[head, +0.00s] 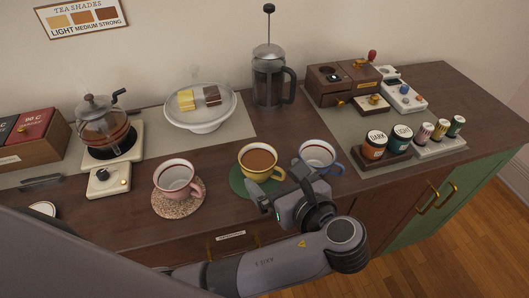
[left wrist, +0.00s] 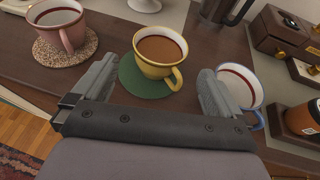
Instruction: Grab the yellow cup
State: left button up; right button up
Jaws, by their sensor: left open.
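The yellow cup (head: 258,160) holds brown liquid and stands upright on a round green coaster (head: 238,183) in the middle of the counter. Its handle points right and toward me. My left gripper (head: 274,188) is at the near side of the yellow cup, open and empty. In the left wrist view the yellow cup (left wrist: 160,52) is ahead, between the lines of the two spread fingers (left wrist: 157,88), and neither finger clearly touches it. My right gripper is not in view.
A pink cup (head: 175,178) on a speckled coaster stands left of the yellow cup. A white cup with a blue handle (head: 317,155) stands close on the right, near the right finger. Behind are a cake stand (head: 201,118) and a French press (head: 268,82).

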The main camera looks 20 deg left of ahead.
aim_at(264, 181)
pick_arm(q)
jog(key=x, duration=0.6)
jog(key=shift+w+a+f, duration=0.15)
jog(key=shift+w+f, duration=0.05)
jog(key=shift+f, duration=0.15)
jog(key=c, duration=1)
